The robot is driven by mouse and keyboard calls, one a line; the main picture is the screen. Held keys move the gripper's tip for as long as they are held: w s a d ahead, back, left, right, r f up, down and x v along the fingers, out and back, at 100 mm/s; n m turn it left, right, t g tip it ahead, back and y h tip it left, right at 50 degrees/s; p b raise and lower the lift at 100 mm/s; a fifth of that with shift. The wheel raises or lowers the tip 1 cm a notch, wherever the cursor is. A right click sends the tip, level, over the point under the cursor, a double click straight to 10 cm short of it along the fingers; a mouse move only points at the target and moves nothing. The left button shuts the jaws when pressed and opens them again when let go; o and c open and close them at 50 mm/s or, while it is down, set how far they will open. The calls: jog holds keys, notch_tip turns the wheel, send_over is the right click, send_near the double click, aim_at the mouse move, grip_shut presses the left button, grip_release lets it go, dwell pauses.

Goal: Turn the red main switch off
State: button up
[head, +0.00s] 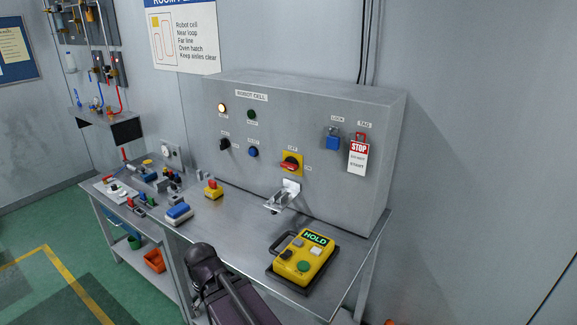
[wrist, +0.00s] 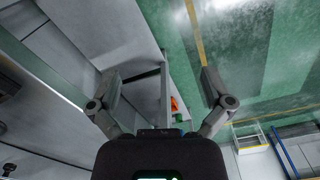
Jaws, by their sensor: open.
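The red main switch (head: 291,163) is a rotary handle on a yellow plate, on the front of the grey ROBOT CELL panel (head: 350,110). A label sits above it and another to its right. The handle looks roughly sideways, toward the right label, but it is too small to be sure. My gripper (wrist: 160,97) shows in the wrist view with its two fingers spread wide and nothing between them. The switch is not visible in the wrist view. My arm shows at the bottom of the head view, with the fingers not discernible there, apart from the switch.
A grey metal bracket (head: 283,197) juts out below the switch. A yellow HOLD pendant (head: 303,258) lies on the bench (head: 235,232). A blue padlock (head: 333,142) and STOP tag (head: 358,155) hang right of the switch. Several small items crowd the bench's left; green floor (wrist: 250,60) lies beyond.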

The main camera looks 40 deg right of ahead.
jog(key=w+d+r+m+h, duration=0.1)
jog(key=w+d+m+h, duration=0.1)
jog(key=d, duration=0.4)
jog(key=w+d+r+m+t+h, duration=0.1)
jog(key=w+d+r+m+h, duration=0.1)
jog(key=w+d, duration=0.3)
jog(key=w+d+r+m+t+h, duration=0.1)
jog(key=w+d+r+m+h, duration=0.1)
jog(key=d, duration=0.4)
jog(key=shift+w+d+r+m+h, duration=0.1)
jog(key=shift+w+d+m+h, duration=0.1)
jog(key=shift+w+m+h, duration=0.25)
jog(key=shift+w+d+m+h, duration=0.15)
jog(key=shift+w+m+h, duration=0.05)
jog(key=shift+m+h, duration=0.45)
jog(key=w+d+r+m+t+h, duration=0.2)
jog(key=w+d+r+m+h, duration=0.3)
jog(key=d, duration=0.3)
jog(key=t+h, duration=0.2)
jog(key=h, duration=0.2)
send_near(287, 166)
jog(key=a, duration=0.1)
jog(key=s+a, duration=0.1)
jog(key=shift+a+m, duration=0.35)
jog(key=shift+m, duration=0.05)
jog(key=shift+d, duration=0.1)
jog(key=shift+x, duration=6.85)
jog(key=shift+w+f, duration=0.1)
jog(key=c, duration=0.8)
